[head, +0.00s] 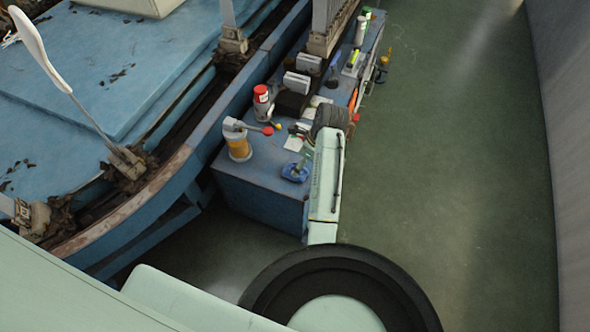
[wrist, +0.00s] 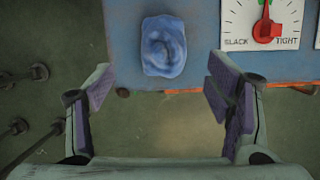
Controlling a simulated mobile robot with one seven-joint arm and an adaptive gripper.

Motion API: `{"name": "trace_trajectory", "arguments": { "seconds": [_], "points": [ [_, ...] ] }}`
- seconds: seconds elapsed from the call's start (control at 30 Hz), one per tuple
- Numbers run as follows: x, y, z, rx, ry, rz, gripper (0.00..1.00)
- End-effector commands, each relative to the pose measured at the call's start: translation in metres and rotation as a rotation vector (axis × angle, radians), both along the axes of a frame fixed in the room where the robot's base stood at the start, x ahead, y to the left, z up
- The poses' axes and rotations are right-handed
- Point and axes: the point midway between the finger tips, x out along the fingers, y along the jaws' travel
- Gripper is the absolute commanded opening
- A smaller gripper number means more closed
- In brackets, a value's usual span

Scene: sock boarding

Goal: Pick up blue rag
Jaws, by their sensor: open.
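The blue rag (wrist: 163,46) lies crumpled on the blue bench top, near its edge, in the wrist view. In the head view the rag (head: 295,172) is a small blue patch at the near end of the bench. My gripper (wrist: 160,95) is open and empty in the wrist view, with its purple-padded fingers spread wide. The rag shows beyond the fingertips, roughly centred between them, and is not touched. In the head view my arm reaches over the bench's right edge, and the gripper's fingers are hard to make out there.
The bench (head: 255,195) carries a yellow container (head: 238,147), a red-topped can (head: 262,103) and several other small items. A slack/tight gauge (wrist: 262,25) is right of the rag. A large blue machine (head: 120,75) stands to the left. Green floor (head: 440,170) is clear on the right.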

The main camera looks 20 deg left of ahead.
Motion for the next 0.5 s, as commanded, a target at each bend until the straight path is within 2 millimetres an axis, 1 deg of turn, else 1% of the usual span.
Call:
{"name": "trace_trajectory", "arguments": {
  "seconds": [0.1, 0.33, 0.5],
  "points": [
    [0.001, 0.005, -0.015, -0.001, 0.001, 0.001, 0.73],
    [0.002, 0.011, -0.032, -0.001, -0.001, 0.003, 0.73],
    [0.004, 0.019, -0.057, 0.0, -0.002, 0.004, 0.73]
  ]
}}
